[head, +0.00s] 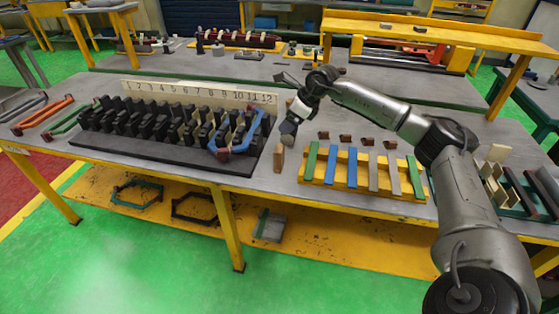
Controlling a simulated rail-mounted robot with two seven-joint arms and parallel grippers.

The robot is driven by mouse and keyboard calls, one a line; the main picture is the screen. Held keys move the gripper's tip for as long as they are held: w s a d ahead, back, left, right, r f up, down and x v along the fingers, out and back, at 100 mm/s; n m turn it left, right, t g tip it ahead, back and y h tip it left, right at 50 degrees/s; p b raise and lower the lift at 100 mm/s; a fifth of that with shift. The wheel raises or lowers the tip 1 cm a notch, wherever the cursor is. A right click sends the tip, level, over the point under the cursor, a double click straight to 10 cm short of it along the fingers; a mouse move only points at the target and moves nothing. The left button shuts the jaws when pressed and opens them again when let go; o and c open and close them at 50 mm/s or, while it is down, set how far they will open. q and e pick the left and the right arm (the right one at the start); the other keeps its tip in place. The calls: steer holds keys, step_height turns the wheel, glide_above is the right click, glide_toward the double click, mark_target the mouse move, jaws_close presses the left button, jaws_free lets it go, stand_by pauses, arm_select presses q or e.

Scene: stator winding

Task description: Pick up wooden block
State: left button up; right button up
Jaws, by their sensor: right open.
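A small upright wooden block (279,158) stands on the grey table between the black stator rack and the yellow strip holder. My right gripper (289,136) hangs just above and slightly right of the block, pointing down. The gripper is small and dark in this view; it is open, with nothing seen between its fingers. A gap between the gripper and the block is hard to judge. My left gripper is not in the picture.
The black slotted rack (170,132) with numbered board fills the left. The yellow holder (345,183) with coloured strips lies right of the block, small brown blocks (346,138) behind it. A blue coil (236,137) sits on the rack's right end. The table's front edge is close.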

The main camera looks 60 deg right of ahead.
mark_target(282, 149)
steer(key=shift+n+g, duration=0.4)
steer(key=shift+g, duration=0.5)
steer(key=f, duration=0.3)
steer(key=f+b, duration=0.1)
steer(key=f, duration=0.2)
steer(key=a+f, duration=0.1)
steer(key=f, duration=0.2)
steer(key=shift+w+a+b, duration=0.1)
steer(key=shift+w+b, duration=0.2)
steer(key=shift+b+x, duration=0.75)
steer(key=shift+x, duration=1.55)
steer(key=shift+w+f, duration=0.3)
steer(key=shift+c, duration=0.2)
